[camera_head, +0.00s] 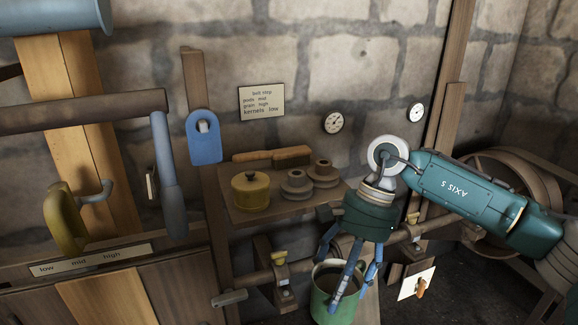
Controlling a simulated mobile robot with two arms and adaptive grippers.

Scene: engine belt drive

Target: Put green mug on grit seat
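The green mug (341,312) is low in the picture, right of centre, with its dark opening facing up. Its bottom is cut off by the picture edge. My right gripper (345,287) comes down over it from the upper right. One blue finger crosses the front of the mug, another is by its right rim, and one is toward its left rim. I cannot tell whether they press on it. A small board on the wall (261,102) reads grits mid, grain high, kernels low. A strip (90,261) at the lower left reads low, mid, high. My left gripper is not in view.
Bars with brass clamps (280,258) run near the mug. A large wheel (515,185) stands at the right.

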